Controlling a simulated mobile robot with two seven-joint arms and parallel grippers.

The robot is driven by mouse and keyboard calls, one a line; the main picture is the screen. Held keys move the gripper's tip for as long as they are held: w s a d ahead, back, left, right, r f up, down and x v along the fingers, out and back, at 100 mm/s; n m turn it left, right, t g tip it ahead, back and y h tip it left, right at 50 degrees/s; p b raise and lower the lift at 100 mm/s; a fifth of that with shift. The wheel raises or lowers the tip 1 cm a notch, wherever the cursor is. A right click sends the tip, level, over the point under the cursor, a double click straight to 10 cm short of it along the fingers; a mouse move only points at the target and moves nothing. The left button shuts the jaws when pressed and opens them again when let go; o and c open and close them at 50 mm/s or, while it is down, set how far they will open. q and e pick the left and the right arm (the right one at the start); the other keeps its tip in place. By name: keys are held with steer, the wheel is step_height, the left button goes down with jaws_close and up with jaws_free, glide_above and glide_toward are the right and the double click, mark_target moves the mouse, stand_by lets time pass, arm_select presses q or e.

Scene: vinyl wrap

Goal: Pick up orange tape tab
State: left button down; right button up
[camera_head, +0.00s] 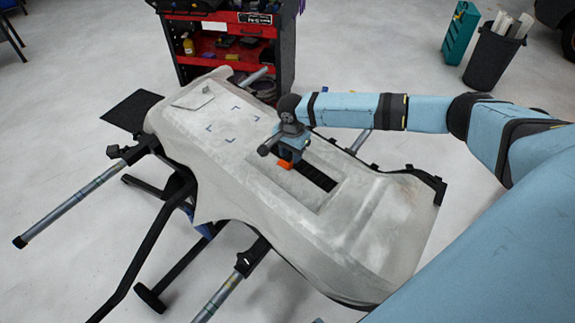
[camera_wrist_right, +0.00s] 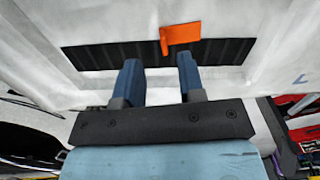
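The orange tape tab (camera_head: 284,164) lies at the dark slotted strip (camera_head: 319,179) in the recess of the grey-white panel. In the right wrist view the tab (camera_wrist_right: 182,35) is a small bent orange piece at the upper edge of the dark strip (camera_wrist_right: 110,53). My right gripper (camera_wrist_right: 158,68) is open and empty, its two blue fingers apart below the tab. The tab lies beyond the fingertips, nearer the right finger. In the head view my right gripper (camera_head: 288,154) is just above the tab and partly hides the strip. My left gripper is not in view.
The panel (camera_head: 375,245) rests on a black stand with padded bars (camera_head: 70,208). Blue corner marks (camera_head: 233,118) and a small flat piece (camera_head: 192,97) lie on its far left part. A red tool cart (camera_head: 228,45) stands behind, a dark bin (camera_head: 492,58) at the back right.

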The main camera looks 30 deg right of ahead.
mark_target(290, 164)
steer(key=f, duration=0.5)
steer(key=shift+w+a, duration=0.15)
steer(key=shift+w, duration=0.05)
jaws_close()
steer(key=shift+r, duration=0.1)
